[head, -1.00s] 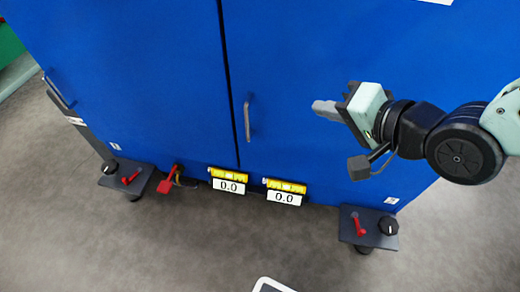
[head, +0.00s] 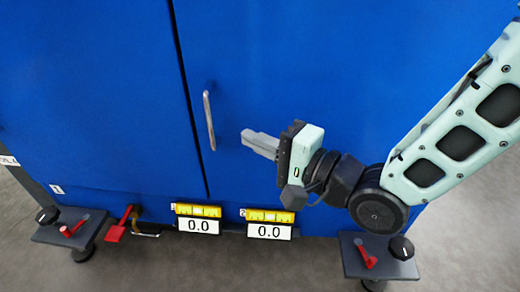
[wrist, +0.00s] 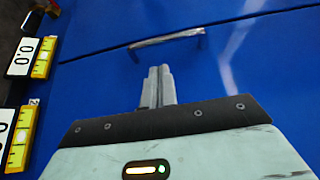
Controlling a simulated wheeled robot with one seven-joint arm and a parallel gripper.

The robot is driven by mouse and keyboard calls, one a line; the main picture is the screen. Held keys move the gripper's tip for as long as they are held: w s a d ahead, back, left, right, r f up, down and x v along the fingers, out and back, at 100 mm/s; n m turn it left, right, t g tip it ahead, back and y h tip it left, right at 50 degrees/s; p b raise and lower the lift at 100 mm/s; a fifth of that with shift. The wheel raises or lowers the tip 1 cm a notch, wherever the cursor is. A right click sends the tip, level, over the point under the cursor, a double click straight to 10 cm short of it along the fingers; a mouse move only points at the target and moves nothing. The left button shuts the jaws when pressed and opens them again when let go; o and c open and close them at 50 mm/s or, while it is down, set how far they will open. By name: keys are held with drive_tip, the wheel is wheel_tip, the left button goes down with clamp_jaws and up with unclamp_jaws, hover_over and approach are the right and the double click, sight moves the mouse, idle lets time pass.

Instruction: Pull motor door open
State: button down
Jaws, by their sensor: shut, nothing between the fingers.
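The motor door is a blue cabinet panel (head: 300,70) right of a dark vertical seam. Its silver bar handle (head: 209,121) stands upright close to that seam in the head view. My gripper (head: 246,137) is shut and empty, a little right of the handle and pointing left at it. In the wrist view the shut fingers (wrist: 158,70) point up the picture toward the handle (wrist: 167,38), with a gap of blue panel between them. The fingers are not touching the handle.
Another blue panel (head: 90,90) lies left of the seam. Below the doors are yellow levels with 0.0 labels (head: 199,226) and a red lever (head: 120,224). Dark feet with knobs stand at left (head: 68,233) and right (head: 379,256). Grey floor (head: 220,270) is open in front.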

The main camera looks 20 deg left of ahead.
sight(227, 128)
drive_tip(key=b+x, duration=0.2)
drive_tip(key=x, duration=0.3)
drive_tip(key=shift+w+a+f, duration=0.1)
drive_tip(key=shift+a+f, duration=0.05)
drive_tip(key=shift+a, duration=0.15)
drive_tip(key=shift+w+a+b, duration=0.2)
drive_tip(key=shift+a+b, duration=0.15)
drive_tip(key=shift+a, duration=0.15)
drive_tip(key=shift+s, duration=0.1)
